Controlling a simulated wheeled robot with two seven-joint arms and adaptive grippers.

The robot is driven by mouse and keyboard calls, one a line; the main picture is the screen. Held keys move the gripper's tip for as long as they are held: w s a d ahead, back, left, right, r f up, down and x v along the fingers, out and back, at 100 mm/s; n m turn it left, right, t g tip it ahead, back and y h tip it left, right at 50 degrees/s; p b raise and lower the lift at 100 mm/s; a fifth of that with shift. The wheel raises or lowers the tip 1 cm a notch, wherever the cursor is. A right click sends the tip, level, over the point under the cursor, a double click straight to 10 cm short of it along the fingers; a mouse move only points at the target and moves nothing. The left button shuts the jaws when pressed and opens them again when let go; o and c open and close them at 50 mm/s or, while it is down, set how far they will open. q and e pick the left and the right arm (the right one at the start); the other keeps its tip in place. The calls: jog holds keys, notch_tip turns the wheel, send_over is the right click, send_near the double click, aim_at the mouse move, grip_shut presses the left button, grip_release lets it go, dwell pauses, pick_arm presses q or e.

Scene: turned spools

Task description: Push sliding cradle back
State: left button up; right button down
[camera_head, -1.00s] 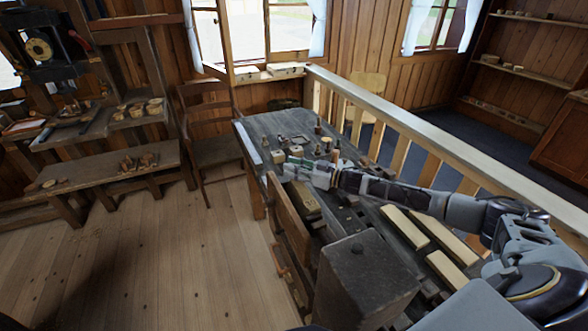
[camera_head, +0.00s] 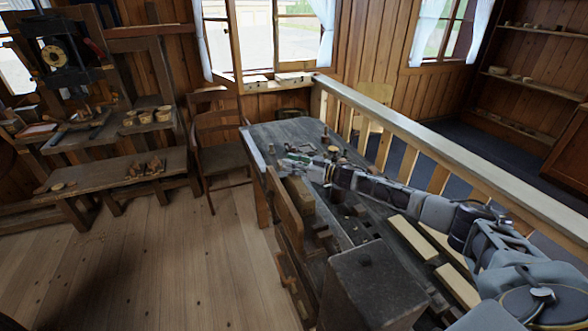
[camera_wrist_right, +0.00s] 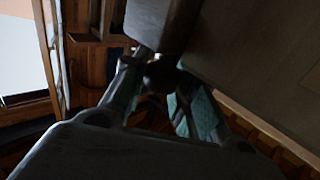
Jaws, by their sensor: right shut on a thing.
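My right gripper (camera_head: 290,164) is over the far left part of the workbench (camera_head: 285,130), with its arm coming in from the right. In the right wrist view its two fingers (camera_wrist_right: 160,88) are closed on a small dark rounded piece (camera_wrist_right: 160,72). That piece sits at the end of a dark block (camera_wrist_right: 162,22). Whether this is the sliding cradle I cannot tell; the picture is too dark. In the head view the gripper and forearm hide the held piece and some of the bench top. My left gripper is not in view.
A pale wooden block (camera_head: 300,195) lies on the bench near the gripper. A big dark block (camera_head: 368,285) stands at the near end. Pale wooden bars (camera_head: 413,236) lie along the right. A railing (camera_head: 430,140) runs behind the bench. A chair (camera_head: 215,150) stands to the left; floor there is clear.

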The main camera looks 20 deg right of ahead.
jog(key=shift+w+d+b, duration=0.15)
jog(key=shift+w+b, duration=0.2)
jog(key=shift+w, duration=1.15)
jog(key=c, duration=1.1)
grip_release()
jog(key=shift+s, duration=0.1)
jog(key=v, duration=1.1)
jog(key=shift+s+d, duration=0.3)
